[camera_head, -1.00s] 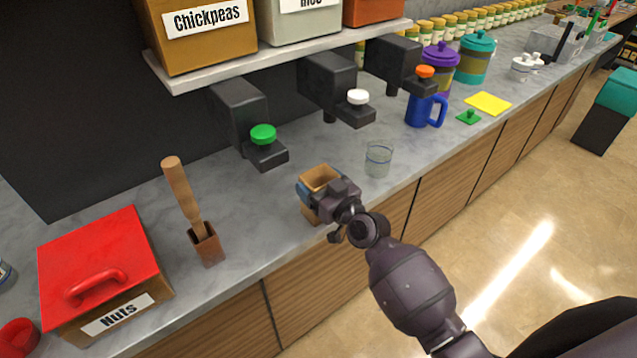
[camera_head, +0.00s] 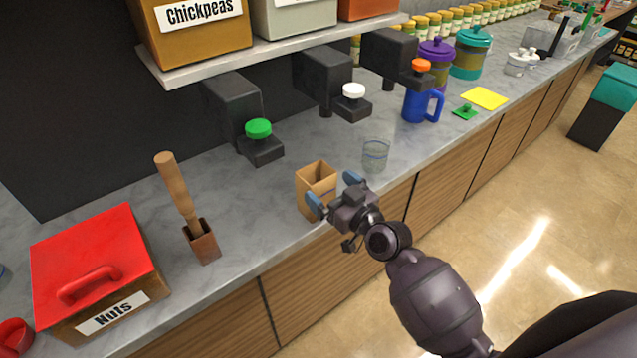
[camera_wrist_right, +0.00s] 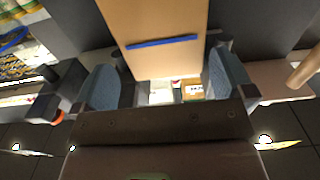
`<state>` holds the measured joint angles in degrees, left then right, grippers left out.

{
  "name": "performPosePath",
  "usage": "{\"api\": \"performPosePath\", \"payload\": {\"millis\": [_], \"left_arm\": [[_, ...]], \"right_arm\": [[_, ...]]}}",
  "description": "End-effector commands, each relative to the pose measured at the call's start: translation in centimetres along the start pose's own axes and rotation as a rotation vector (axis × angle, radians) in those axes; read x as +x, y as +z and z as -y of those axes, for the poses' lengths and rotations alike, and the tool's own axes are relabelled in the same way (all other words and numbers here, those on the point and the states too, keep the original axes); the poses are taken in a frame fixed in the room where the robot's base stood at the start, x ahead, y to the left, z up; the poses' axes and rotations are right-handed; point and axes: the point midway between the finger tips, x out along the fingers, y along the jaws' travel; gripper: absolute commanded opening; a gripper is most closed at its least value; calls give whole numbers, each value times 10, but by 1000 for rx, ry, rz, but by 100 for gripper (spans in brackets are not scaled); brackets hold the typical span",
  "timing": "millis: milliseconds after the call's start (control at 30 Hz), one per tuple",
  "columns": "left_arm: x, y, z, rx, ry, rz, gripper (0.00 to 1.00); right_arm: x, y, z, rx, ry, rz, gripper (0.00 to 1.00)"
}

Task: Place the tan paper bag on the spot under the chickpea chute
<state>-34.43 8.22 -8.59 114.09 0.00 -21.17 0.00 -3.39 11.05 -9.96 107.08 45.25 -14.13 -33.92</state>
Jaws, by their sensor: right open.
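The open-topped tan paper bag (camera_head: 313,186) stands upright near the counter's front edge, right of and in front of the chickpea chute. The chute is the black dispenser (camera_head: 234,106) with a green knob (camera_head: 258,129), under the Chickpeas bin (camera_head: 196,38). My right gripper (camera_head: 332,192) is open at the bag's front side, with a blue finger on either side. In the right wrist view, the bag's tan face (camera_wrist_right: 155,25) with a blue stripe rises between the spread fingers (camera_wrist_right: 162,78). My left gripper is not in view.
A clear glass (camera_head: 375,155) stands just right of the bag. A wooden-handled tool in a brown holder (camera_head: 203,242) and the red-lidded Nuts box (camera_head: 95,265) are at left. A blue mug (camera_head: 417,106) stands farther right. The counter (camera_head: 262,190) left of the bag is clear.

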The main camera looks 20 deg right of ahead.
Motion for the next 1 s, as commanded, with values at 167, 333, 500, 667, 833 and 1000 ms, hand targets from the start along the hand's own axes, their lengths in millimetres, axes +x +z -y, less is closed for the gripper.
{"api": "performPosePath", "payload": {"millis": [167,333,500,667,833,1000], "left_arm": [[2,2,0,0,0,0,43],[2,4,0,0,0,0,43],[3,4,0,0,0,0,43],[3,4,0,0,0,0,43],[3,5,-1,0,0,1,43],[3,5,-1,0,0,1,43]], "right_arm": [[-32,0,0,0,-1,1,100],[-50,0,-1,0,0,2,100],[-55,-1,0,1,-1,0,100],[-63,10,-1,3,13,28,100],[-105,65,-3,9,91,179,100],[-169,126,-5,12,205,375,100]]}}
